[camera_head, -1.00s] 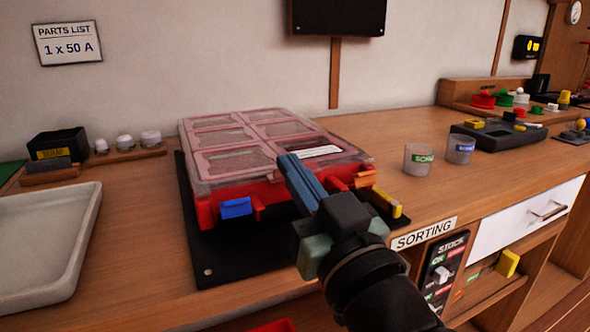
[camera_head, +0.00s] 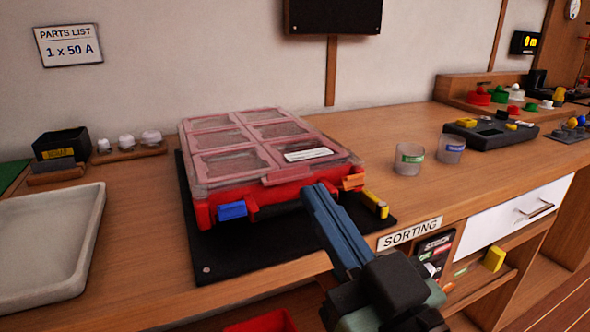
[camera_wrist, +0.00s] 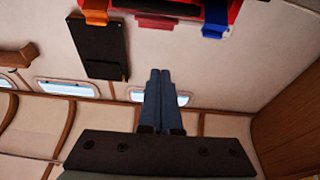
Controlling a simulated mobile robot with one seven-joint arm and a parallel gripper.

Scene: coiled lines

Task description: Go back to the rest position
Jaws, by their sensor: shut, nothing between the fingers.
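My gripper (camera_head: 318,190) is shut and empty, its blue fingers pressed together. In the head view it is in front of the red case, at the near edge of the bench. The wrist view shows the shut fingers (camera_wrist: 160,75) below the case's front edge, with an orange latch (camera_wrist: 95,10) and a blue latch (camera_wrist: 215,18) beyond them. The red case (camera_head: 290,190) has a clear pinkish lid (camera_head: 262,178), which is down, and sits on a black mat (camera_head: 225,262). The head view also shows its blue latch (camera_head: 232,210) and orange latch (camera_head: 353,182).
A pale tray (camera_head: 90,250) lies at the left of the bench (camera_head: 140,215). Two cups, one green-labelled (camera_head: 409,160) and one blue-labelled (camera_head: 451,150), stand right of the case. A yellow piece (camera_head: 383,210) is at the mat's right edge. A red bin (camera_head: 262,322) shows below the bench.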

